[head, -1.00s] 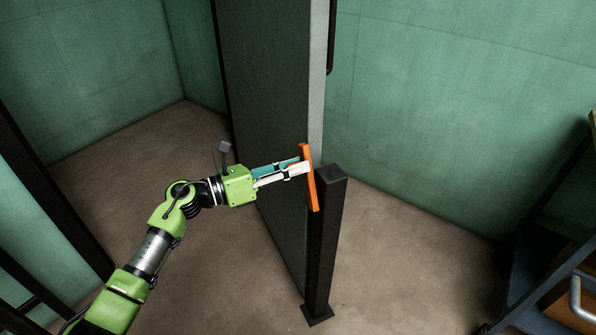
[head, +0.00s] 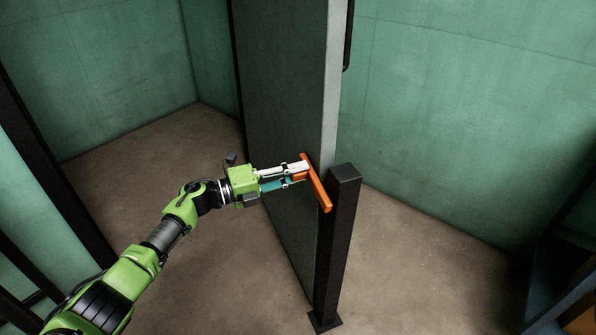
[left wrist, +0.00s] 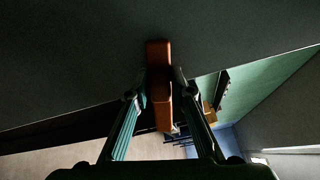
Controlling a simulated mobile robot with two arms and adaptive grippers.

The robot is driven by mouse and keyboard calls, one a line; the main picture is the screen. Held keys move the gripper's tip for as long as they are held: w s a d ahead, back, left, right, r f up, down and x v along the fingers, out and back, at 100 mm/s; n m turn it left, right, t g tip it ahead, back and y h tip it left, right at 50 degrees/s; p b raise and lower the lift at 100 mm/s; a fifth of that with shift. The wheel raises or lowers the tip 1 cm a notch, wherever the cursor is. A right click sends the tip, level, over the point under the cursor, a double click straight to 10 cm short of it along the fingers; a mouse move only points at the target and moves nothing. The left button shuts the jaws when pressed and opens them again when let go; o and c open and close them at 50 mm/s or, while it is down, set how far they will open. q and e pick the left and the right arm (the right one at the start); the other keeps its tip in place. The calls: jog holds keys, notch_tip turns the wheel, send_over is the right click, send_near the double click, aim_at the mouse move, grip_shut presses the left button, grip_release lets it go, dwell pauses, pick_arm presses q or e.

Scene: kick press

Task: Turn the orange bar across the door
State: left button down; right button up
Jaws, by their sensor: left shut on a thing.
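The orange bar (head: 319,190) is beside the dark grey door (head: 285,110), near the top of a black post (head: 340,220). It tilts in the head view, its upper end to the left and its lower end to the right, reaching in front of the post. My left gripper (head: 302,172) is shut on the orange bar near its upper part. In the left wrist view the bar (left wrist: 158,58) stands between the two fingertips (left wrist: 160,92), with the dark door surface behind it. My right gripper is not in view.
The post stands on a small foot plate (head: 325,321) at the door's edge. Green walls (head: 460,110) enclose the place. Brown floor (head: 420,270) is clear to the right of the post. Dark blue and brown furniture (head: 570,290) stands at the lower right.

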pick_arm(q)
jog(key=shift+w+a+f+n+b, duration=0.1)
jog(key=shift+f+n+b, duration=0.25)
jog(key=shift+f+n, duration=1.1)
jog(key=c, duration=1.9)
grip_release()
jog(key=shift+r, duration=0.1)
jog(key=v, duration=1.2)
